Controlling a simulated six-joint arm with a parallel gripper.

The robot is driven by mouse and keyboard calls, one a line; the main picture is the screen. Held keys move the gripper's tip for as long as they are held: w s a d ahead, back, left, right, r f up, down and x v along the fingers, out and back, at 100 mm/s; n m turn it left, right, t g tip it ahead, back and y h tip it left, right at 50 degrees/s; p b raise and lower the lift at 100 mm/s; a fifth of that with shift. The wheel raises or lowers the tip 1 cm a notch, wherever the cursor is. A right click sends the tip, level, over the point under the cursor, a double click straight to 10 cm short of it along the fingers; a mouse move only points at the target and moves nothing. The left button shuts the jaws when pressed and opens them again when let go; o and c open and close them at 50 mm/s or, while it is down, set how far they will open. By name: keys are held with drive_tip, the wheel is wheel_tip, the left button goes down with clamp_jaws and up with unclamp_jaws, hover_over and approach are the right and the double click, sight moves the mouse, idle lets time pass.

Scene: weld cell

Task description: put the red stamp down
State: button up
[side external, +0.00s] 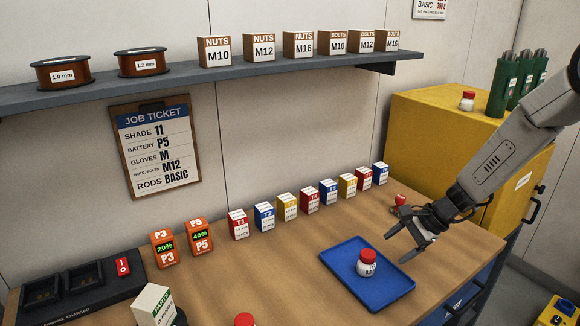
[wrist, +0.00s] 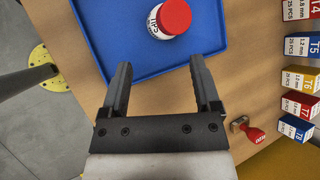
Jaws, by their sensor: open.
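The red stamp (side external: 400,199) is on the wooden bench near the yellow cabinet, just behind my gripper. My gripper (side external: 398,236) is open and empty above the bench, beside the blue tray's right edge. The wrist view shows both fingers of the gripper (wrist: 160,66) apart with nothing between them.
The blue tray (side external: 345,250) holds a white jar with a red lid (side external: 366,263). A row of labelled boxes (side external: 309,201) stands along the back of the bench. The yellow cabinet (side external: 430,125) stands behind my arm. Bare bench shows between the tray and the stamp.

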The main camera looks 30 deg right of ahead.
drive_tip(key=s+a+r+n+g+h, duration=0.1)
drive_tip(key=s+a+n+h, duration=0.1)
drive_tip(key=s+n, duration=0.3)
drive_tip(key=s+a+r+n+g+h, duration=0.1)
drive_tip(key=s+a+n+h, duration=0.2)
drive_tip(key=n, duration=1.1)
drive_tip(key=shift+s+a+r+h, duration=0.3)
drive_tip(key=shift+s+r, duration=0.1)
drive_tip(key=shift+s, duration=0.5)
